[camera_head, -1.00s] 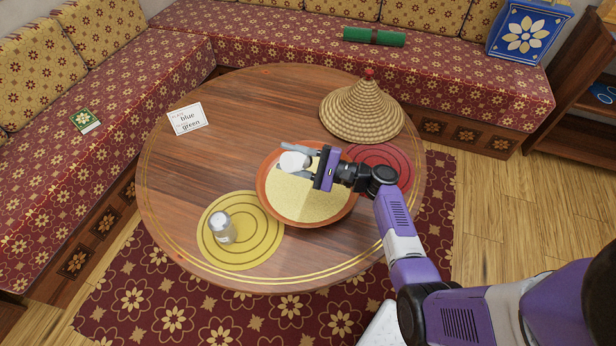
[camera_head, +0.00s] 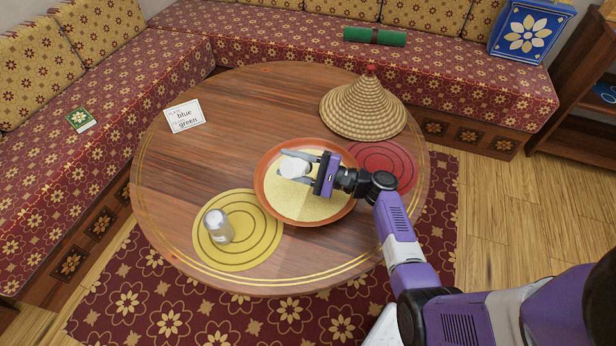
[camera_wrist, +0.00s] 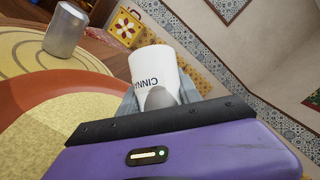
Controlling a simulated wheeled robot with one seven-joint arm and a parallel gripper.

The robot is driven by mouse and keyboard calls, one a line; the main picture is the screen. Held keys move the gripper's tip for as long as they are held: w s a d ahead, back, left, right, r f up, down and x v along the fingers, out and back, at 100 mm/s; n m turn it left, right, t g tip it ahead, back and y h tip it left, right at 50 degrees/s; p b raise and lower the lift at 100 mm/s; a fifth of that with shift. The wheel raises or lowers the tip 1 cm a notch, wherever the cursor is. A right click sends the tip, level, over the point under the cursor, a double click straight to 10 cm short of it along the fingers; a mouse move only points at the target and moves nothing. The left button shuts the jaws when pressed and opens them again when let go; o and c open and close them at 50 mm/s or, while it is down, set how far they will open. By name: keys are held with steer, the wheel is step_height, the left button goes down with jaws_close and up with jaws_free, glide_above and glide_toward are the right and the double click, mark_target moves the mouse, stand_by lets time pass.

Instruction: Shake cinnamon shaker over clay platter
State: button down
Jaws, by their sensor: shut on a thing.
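My gripper (camera_head: 305,167) is shut on the white cinnamon shaker (camera_head: 294,168) and holds it above the clay platter. In the wrist view the cinnamon shaker (camera_wrist: 158,77) sits between the fingers, with the letters "CINNA" showing. The clay platter (camera_head: 264,200) has an orange-brown rim and a pale yellow grainy filling. The platter also shows at the lower left of the wrist view (camera_wrist: 60,100). My gripper hides part of the platter's middle and right side.
A second shaker, grey with a pale top (camera_head: 219,227), stands on a yellow round mat (camera_head: 262,252) at left. A woven cone lid (camera_head: 362,108) sits behind the platter, near a red mat (camera_head: 393,160).

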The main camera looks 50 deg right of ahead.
steer(key=shift+r, duration=0.1)
step_height(320, 180, up, 4)
steer(key=p, duration=0.3)
stand_by(0.3)
